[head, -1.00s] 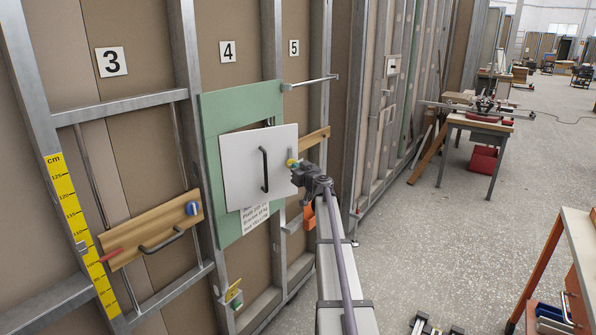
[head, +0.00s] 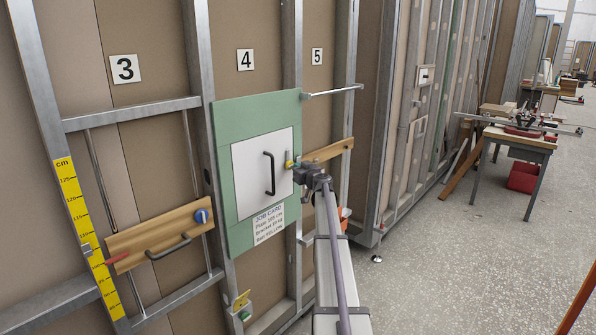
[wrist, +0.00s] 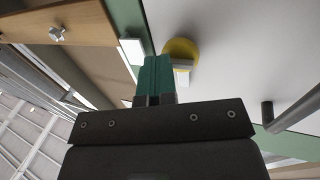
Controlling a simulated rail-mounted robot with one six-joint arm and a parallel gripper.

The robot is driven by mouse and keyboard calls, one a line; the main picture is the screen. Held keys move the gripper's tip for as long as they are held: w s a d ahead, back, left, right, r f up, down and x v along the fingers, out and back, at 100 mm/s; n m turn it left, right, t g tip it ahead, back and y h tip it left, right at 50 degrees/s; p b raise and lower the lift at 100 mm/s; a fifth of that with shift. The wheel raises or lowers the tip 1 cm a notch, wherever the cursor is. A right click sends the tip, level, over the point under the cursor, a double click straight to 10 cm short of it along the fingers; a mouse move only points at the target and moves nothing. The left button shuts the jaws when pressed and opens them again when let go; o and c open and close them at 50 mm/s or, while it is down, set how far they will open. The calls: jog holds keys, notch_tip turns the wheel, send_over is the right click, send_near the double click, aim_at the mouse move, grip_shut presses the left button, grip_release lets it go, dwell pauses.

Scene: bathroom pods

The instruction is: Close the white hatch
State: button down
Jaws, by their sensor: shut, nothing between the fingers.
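The white hatch (head: 254,190) sits flush, or nearly so, in the green panel (head: 226,215) under the number 4 in the head view. It has a black bar handle (head: 271,174) and a yellow round latch (head: 289,164) at its right edge. My gripper (head: 296,166) is at the right edge of the hatch, by the latch. In the wrist view the hatch (wrist: 240,50) fills the upper right, and the shut teal fingers (wrist: 154,72) are beside the yellow latch (wrist: 181,52). I cannot tell whether they touch it.
A job card (head: 269,222) is below the hatch. A wooden board (head: 328,151) and a metal bar (head: 333,91) are to the right. Another wooden board with a handle (head: 160,237) is at left. The floor at right (head: 450,265) is open.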

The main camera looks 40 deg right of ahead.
jog(key=shift+w+a+r, duration=0.1)
jog(key=shift+w+r, duration=0.05)
jog(key=shift+w, duration=0.15)
jog(key=s+d, duration=0.2)
jog(key=s, duration=1.2)
jog(key=shift+s, duration=0.25)
jog(key=s+a+f+m+g+y, duration=0.1)
jog(key=s+a+f+g+y, duration=0.2)
jog(key=a, duration=0.8)
jog(key=s+a+f+g+y+p, duration=0.1)
jog(key=s+a+f+g+y, duration=0.25)
jog(key=a, duration=0.65)
jog(key=s+a+f+m+g+y, duration=0.15)
jog(key=a+f+g, duration=0.35)
jog(key=a, duration=0.6)
jog(key=s+a+n+g+h, duration=0.1)
jog(key=s+a, duration=0.3)
jog(key=a, duration=0.5)
jog(key=s+a+f+n+g+h+p, duration=0.1)
jog(key=s+a+n+g, duration=0.1)
jog(key=s+a, duration=0.3)
jog(key=s+a+f+n+g+h+p, duration=0.1)
jog(key=s+a, duration=0.4)
jog(key=a, duration=0.9)
jog(key=shift+f+n+g+h, duration=0.25)
jog(key=shift+n+g+h, duration=0.3)
jog(key=shift+g, duration=0.5)
